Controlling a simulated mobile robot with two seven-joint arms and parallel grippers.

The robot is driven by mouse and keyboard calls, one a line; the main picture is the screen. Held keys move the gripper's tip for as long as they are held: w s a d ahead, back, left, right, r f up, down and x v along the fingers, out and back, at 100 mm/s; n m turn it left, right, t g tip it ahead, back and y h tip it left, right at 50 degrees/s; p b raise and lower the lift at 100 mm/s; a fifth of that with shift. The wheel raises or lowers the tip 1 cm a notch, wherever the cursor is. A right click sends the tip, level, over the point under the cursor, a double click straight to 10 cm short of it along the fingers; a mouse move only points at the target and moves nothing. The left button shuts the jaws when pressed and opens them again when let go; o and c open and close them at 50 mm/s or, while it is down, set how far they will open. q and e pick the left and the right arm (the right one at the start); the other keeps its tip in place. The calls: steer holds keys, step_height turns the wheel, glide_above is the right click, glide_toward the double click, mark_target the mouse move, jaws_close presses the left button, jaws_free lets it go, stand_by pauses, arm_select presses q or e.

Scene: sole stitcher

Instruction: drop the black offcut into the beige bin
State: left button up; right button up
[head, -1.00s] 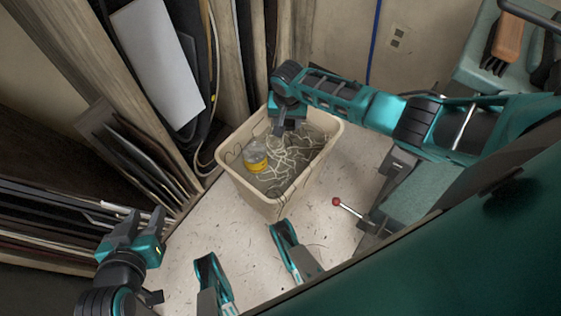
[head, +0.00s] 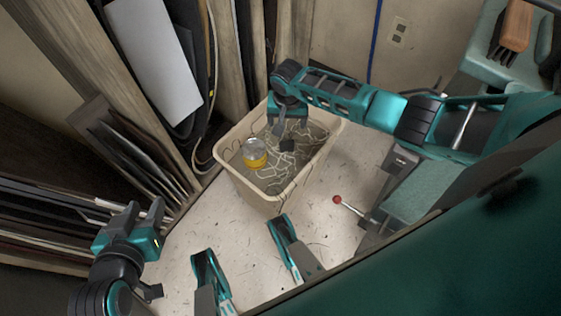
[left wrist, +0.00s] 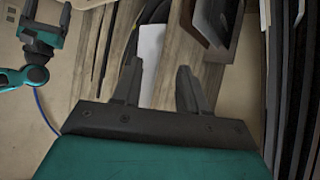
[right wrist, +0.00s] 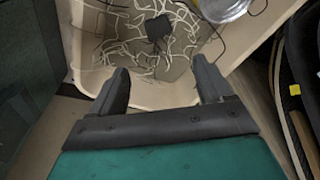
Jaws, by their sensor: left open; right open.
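The beige bin (head: 262,205) stands on the floor, with pale thread scraps inside. The black offcut (head: 287,145) shows within the bin's opening, just below my right gripper. In the right wrist view the offcut (right wrist: 158,27) is a small dark square against the threads, beyond the fingertips and apart from them. I cannot tell whether it rests on the threads or is still above them. My right gripper (head: 283,127) is open and empty over the bin; its fingers also show in the right wrist view (right wrist: 160,80). My left gripper (head: 144,212) is open and empty at the lower left.
A clear container with a yellow band (head: 255,153) sits in the bin. Boards and sheets (head: 155,55) lean on racks at the left and behind. A red-knobbed lever (head: 338,201) sticks out right of the bin. Bare floor (head: 195,232) lies in front of the bin.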

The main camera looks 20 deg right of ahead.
arm_select(q)
steer(key=shift+r, duration=0.1)
steer(key=shift+y, duration=0.3)
steer(key=r+p, duration=0.1)
steer(key=p, duration=0.1)
steer(key=a+r+p, duration=0.1)
steer(key=p, duration=0.1)
steer(key=r+p, duration=0.2)
steer(key=shift+s+a+p, duration=0.25)
steer(key=shift+s+p, duration=0.1)
steer(key=shift+p, duration=0.05)
arm_select(e)
step_height(320, 180, up, 13)
steer(key=s+a, duration=0.1)
steer(key=shift+s+f, duration=0.15)
steer(key=shift+s, duration=0.2)
arm_select(q)
steer(key=shift+d, duration=0.1)
